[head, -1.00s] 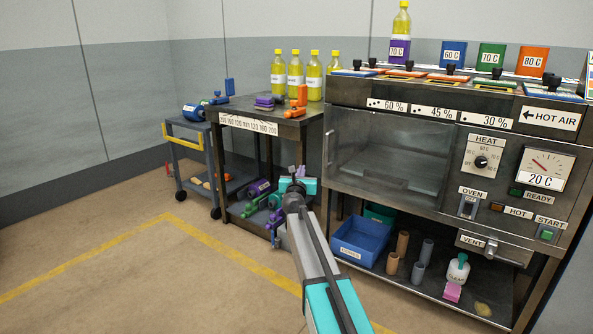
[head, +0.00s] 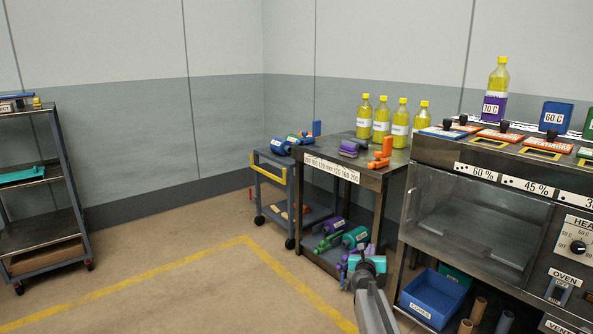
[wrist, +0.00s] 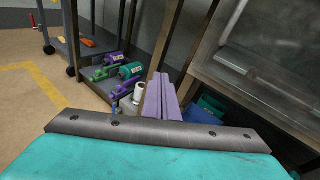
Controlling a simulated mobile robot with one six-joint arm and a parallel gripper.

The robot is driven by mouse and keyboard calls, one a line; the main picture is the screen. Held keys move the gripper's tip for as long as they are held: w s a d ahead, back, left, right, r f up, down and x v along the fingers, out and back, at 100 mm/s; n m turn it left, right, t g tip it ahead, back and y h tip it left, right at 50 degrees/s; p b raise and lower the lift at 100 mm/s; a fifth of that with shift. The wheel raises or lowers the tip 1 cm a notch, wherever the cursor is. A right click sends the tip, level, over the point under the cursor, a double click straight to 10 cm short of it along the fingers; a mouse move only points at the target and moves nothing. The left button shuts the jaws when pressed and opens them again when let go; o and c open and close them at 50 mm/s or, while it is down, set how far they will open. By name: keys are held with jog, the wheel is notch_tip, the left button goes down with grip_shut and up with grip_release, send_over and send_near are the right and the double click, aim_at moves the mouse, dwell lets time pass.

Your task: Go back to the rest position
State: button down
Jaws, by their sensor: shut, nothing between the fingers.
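My gripper shows in the wrist view (wrist: 161,92) as two purple fingers lying side by side, shut with nothing between them. In the head view my arm reaches up from the lower right, in front of the steel work table (head: 374,182) and the oven (head: 466,225). The gripper end is small there and partly hidden by my own wrist. It is at the height of the table's lower shelf, apart from the table top.
A wheeled shelf cart (head: 50,262) stands at the far left, and a small blue trolley (head: 270,176) beside the work table. Yellow bottles (head: 381,120) stand on the table. A blue bin (head: 433,296) sits under the oven. The floor (head: 170,275) with yellow lines is clear.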

jog(key=s+a+f+n+g+y+p, duration=0.3)
jog(key=s+a+f+n+p, duration=0.35)
jog(key=s, duration=0.45)
jog(key=s+a+f+n+g+y+p, duration=0.25)
jog(key=s+a+f+n+p, duration=0.35)
jog(key=s, duration=0.4)
jog(key=s+a+f+n+g+y+p, duration=0.25)
jog(key=s+a+f+n+p, duration=0.3)
jog(key=s+n, duration=0.4)
jog(key=s+f+n+g+p, duration=0.1)
jog(key=s+f+n+g, duration=0.15)
jog(key=s, duration=0.85)
jog(key=s+f+n+g+p, duration=0.15)
jog(key=s+n+g, duration=0.25)
jog(key=s, duration=0.7)
jog(key=s+d+r+n+g+h, duration=0.1)
jog(key=s+d+n+g, duration=0.1)
jog(key=s+n, duration=0.3)
jog(key=s+d+r+n+g+h, duration=0.1)
jog(key=s+d+n+g, duration=0.2)
jog(key=s, duration=0.7)
jog(key=shift+s+d+r+n+g+h, duration=0.3)
jog(key=shift+d+n, duration=0.35)
jog(key=shift+n, duration=0.3)
